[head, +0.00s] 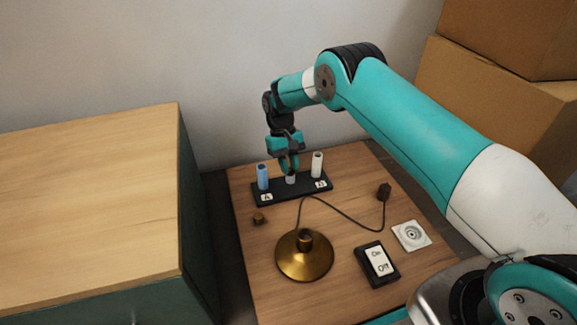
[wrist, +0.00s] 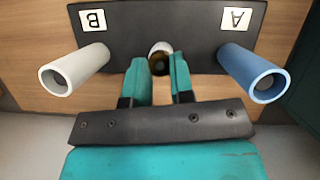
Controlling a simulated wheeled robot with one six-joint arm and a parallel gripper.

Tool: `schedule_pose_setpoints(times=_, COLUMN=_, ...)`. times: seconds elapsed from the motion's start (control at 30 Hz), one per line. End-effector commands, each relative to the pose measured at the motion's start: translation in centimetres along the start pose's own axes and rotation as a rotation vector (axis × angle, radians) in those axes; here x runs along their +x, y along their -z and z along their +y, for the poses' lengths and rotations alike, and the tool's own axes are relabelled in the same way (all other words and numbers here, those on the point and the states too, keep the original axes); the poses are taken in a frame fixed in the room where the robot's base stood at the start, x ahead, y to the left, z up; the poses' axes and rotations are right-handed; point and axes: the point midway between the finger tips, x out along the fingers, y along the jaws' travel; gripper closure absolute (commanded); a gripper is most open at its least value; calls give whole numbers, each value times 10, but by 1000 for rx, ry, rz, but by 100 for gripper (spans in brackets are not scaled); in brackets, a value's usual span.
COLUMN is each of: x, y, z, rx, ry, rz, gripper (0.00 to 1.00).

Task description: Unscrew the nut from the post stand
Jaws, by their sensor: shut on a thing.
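The black post stand (head: 318,186) lies at the back of the table. A short white middle post (head: 290,180) rises from it between a blue tube by label A and a white tube by label B. My gripper (head: 289,168) reaches down over this post. In the wrist view its teal fingers (wrist: 160,68) are shut on the dark brass nut (wrist: 160,64), which sits at the end of the white post (wrist: 160,47). The fingers hide the nut's sides, and its thread cannot be seen. In the head view the nut is hidden by the fingers.
The blue tube (head: 262,176) and white tube (head: 317,164) stand close on either side of my gripper. A small brass piece (head: 259,218), a brass lamp base (head: 304,262) with cord, an On/Off switch (head: 378,264) and a socket (head: 411,236) lie nearer.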

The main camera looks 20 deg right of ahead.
Motion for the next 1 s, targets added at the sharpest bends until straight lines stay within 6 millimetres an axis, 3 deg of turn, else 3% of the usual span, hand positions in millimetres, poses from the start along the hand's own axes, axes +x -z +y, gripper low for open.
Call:
schedule_pose_setpoints(times=0.33, x=-1, y=-2, z=-3, rx=-313, ry=-130, rz=-3, gripper=99)
schedule_pose_setpoints(times=0.77, x=-1, y=-2, z=-4, rx=-378, ry=-155, rz=-3, gripper=99)
schedule_pose_setpoints(times=1.0, x=-5, y=-6, z=-6, rx=-696, ry=-288, rz=-5, gripper=99)
